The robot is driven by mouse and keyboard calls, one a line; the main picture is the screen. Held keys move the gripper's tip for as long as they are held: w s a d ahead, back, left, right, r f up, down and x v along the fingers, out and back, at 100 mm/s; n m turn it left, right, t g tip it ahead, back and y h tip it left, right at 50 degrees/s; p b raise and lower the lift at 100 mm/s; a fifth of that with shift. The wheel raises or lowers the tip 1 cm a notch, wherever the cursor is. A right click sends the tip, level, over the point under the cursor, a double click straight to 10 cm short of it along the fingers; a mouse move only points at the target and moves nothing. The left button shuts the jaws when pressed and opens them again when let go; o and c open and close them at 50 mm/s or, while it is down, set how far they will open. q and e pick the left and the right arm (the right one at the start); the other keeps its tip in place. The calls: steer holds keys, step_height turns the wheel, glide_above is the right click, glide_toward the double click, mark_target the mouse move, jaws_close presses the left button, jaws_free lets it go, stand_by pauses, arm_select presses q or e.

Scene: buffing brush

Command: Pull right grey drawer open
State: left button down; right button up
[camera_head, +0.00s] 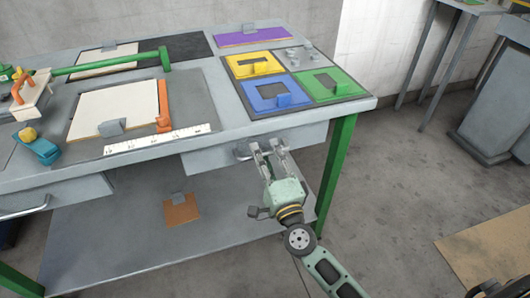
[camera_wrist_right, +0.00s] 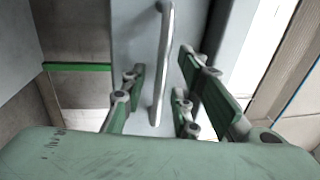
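The right grey drawer (camera_head: 308,136) is under the right part of the grey workbench; its front looks about level with the bench edge. My right gripper (camera_head: 268,146) is in front of this drawer, with its fingers pointing at it. In the right wrist view, the drawer's metal bar handle (camera_wrist_right: 163,60) stands between the two fingers of my right gripper (camera_wrist_right: 160,78). The fingers are apart, with gaps visible on both sides of the handle. Part of the drawer front is hidden behind the gripper in the head view. My left gripper is not in view.
The workbench (camera_head: 225,140) has green legs (camera_head: 337,170) and a lower shelf (camera_head: 120,245). A left drawer (camera_head: 70,192) sits under its left part. Coloured trays (camera_head: 335,83), boards and a white ruler lie on top.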

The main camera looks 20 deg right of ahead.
steer(key=shift+w, duration=0.35)
jaws_close()
stand_by(0.4)
